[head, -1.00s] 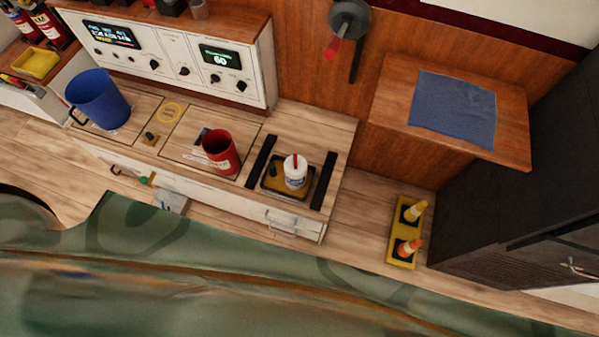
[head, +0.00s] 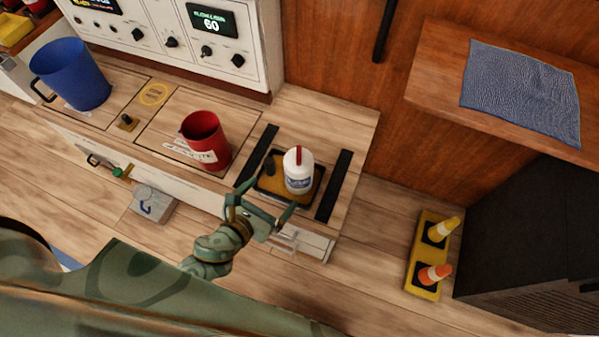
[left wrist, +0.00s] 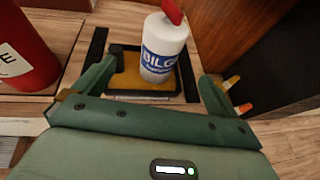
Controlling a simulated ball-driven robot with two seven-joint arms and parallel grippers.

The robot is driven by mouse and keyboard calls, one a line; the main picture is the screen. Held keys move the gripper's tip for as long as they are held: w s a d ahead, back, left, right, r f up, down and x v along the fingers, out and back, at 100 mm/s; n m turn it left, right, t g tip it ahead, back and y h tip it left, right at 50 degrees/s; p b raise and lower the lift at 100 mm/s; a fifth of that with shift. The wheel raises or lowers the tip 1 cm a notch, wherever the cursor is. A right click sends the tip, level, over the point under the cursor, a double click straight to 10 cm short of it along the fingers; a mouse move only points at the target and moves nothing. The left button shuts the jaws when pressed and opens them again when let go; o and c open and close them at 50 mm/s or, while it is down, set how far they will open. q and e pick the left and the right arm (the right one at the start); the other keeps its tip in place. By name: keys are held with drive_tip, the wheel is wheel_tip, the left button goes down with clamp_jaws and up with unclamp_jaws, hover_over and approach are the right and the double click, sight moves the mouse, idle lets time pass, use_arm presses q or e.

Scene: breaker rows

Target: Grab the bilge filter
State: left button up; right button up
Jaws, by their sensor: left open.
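The bilge filter (head: 298,170) is a white canister with a blue label and a red top. It stands upright on a yellow and black tray (head: 311,199) on the bench, between two black strips. In the left wrist view the bilge filter (left wrist: 163,48) shows its "BILGE" label just beyond my fingers. My left gripper (head: 262,200) is open and empty, near the front edge of the bench, a little short of the filter. In the left wrist view its two fingers (left wrist: 153,85) spread to either side of the filter. My right gripper is not in view.
A red bucket (head: 206,140) stands left of the filter and a blue bucket (head: 72,77) farther left. A control panel (head: 185,45) rises behind. A yellow stand with small cones (head: 422,268) is on the floor to the right. A wooden shelf holds a blue cloth (head: 522,92).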

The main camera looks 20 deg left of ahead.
sight(290, 176)
use_arm(q)
drive_tip(key=b+x, duration=0.2)
drive_tip(key=x, duration=0.7)
drive_tip(key=shift+f, duration=0.25)
drive_tip(key=b+x, duration=0.1)
drive_tip(key=x, duration=0.1)
drive_tip(key=b+x, duration=0.1)
drive_tip(key=x, duration=0.2)
drive_tip(key=shift+s+d+f, duration=0.15)
drive_tip(key=shift+s+f, duration=0.1)
drive_tip(key=shift+f, duration=0.05)
drive_tip(key=shift+w, duration=0.15)
drive_tip(key=shift+r, duration=0.15)
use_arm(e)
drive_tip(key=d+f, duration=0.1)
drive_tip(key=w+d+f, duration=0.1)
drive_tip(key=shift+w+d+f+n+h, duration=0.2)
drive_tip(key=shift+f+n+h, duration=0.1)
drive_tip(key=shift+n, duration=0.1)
use_arm(q)
drive_tip(key=c, duration=1.4)
